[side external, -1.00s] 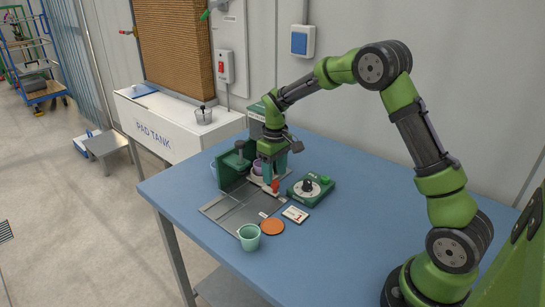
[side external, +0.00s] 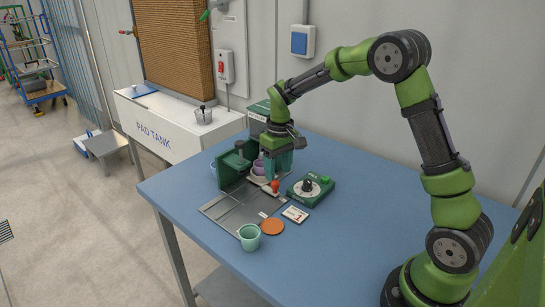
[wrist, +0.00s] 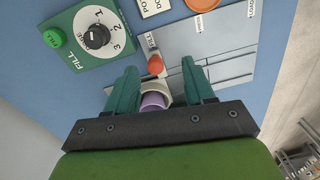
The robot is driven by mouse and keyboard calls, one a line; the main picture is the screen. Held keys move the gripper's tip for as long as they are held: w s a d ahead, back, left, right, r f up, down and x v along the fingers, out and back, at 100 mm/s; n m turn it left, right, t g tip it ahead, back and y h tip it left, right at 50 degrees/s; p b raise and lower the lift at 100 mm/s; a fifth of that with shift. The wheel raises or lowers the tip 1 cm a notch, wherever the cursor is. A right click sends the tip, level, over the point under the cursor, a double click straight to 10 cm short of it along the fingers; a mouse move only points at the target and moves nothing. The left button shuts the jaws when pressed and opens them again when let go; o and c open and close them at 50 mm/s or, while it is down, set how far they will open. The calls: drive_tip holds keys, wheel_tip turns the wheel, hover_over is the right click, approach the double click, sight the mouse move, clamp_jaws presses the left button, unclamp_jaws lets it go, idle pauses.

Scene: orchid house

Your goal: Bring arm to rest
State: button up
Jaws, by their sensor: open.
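My gripper (side external: 279,163) hangs over the back part of the grey plate fixture on the blue table. In the wrist view my gripper (wrist: 159,68) has its two teal fingers spread apart, with nothing held between them. Beyond the fingertips is a red knob (wrist: 155,64) on a light lever; the red knob (side external: 275,186) also shows in the side view, clear of the fingers. A purple cup (wrist: 153,101) sits in a pale holder, partly hidden by my gripper in the wrist view.
A green dial box (side external: 311,190) stands right of the fixture (side external: 232,212). A card (side external: 295,214), an orange disc (side external: 272,226) and a mint cup (side external: 249,238) lie near its front. A green upright housing (side external: 233,168) stands at its left. The table's right part is clear.

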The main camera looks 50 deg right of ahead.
drive_tip(key=s+a+r+t, duration=0.2)
drive_tip(key=s+a+r, duration=0.1)
drive_tip(key=s+r, duration=0.2)
drive_tip(key=s+a+r+m+t+y, duration=0.1)
drive_tip(key=s+a+r, duration=0.3)
drive_tip(key=s, duration=0.5)
drive_tip(key=s+a+r+m+t, duration=0.1)
drive_tip(key=s+a+r+t, duration=0.2)
drive_tip(key=s, duration=0.4)
wheel_tip(320, 180, up, 3)
drive_tip(key=shift+a+f+t+y, duration=0.1)
drive_tip(key=shift+a+t+y, duration=0.2)
drive_tip(key=shift+t, duration=0.3)
